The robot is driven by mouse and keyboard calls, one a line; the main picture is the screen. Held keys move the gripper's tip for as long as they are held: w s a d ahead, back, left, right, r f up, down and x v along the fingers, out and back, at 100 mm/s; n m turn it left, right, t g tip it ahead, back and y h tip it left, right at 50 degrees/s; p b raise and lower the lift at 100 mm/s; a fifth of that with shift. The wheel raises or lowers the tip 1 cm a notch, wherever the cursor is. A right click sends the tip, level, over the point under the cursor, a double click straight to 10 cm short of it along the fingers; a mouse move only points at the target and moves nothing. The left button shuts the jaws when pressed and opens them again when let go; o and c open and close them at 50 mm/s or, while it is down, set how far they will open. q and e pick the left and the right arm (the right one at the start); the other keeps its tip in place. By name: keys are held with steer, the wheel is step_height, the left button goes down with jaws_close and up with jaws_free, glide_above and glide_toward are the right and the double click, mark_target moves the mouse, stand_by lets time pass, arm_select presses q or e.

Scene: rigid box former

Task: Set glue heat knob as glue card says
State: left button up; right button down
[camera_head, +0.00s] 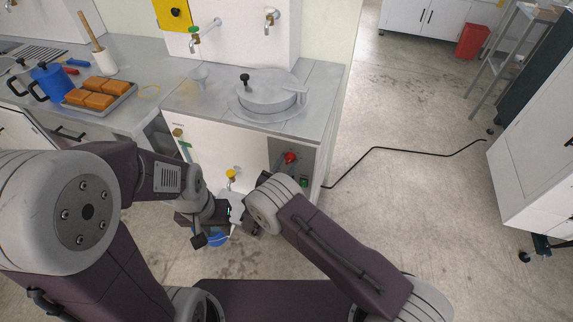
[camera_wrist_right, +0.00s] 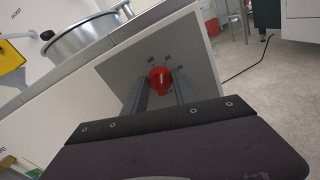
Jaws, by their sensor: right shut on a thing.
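The red knob (camera_head: 290,158) is on a grey panel (camera_head: 281,146) at the right end of the bench front. In the right wrist view the red knob (camera_wrist_right: 161,76) sits between the two fingers of my right gripper (camera_wrist_right: 161,88), which is shut on it. In the head view my right arm hides most of that gripper. My left gripper (camera_head: 216,218) is low in front of the bench, apart from the knob; its fingers are unclear. No readable glue card shows.
A green switch (camera_head: 304,182) is below the red knob. A round lidded pot (camera_head: 269,93) stands on the bench above.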

steer(key=m+b, duration=0.1)
steer(key=m, duration=0.2)
steer(key=shift+d+f+m, duration=0.1)
steer(key=shift+f+m, duration=0.05)
steer(key=shift+m, duration=0.15)
steer(key=shift+d+m+t+y+b, duration=0.1)
steer(key=shift+m+t+y+b, duration=0.35)
steer(key=shift+m+b, duration=8.6)
steer(key=shift+d+m+t+y+b, duration=0.15)
steer(key=shift+m+y+b, duration=0.5)
steer(key=shift+m+b, duration=8.4)
steer(key=n+b, duration=0.9)
steer(key=shift+a+n+b, duration=0.1)
steer(key=shift+n+b, duration=0.2)
steer(key=shift+n, duration=0.1)
steer(key=c, duration=1)
jaws_free()
steer(key=shift+f, duration=0.15)
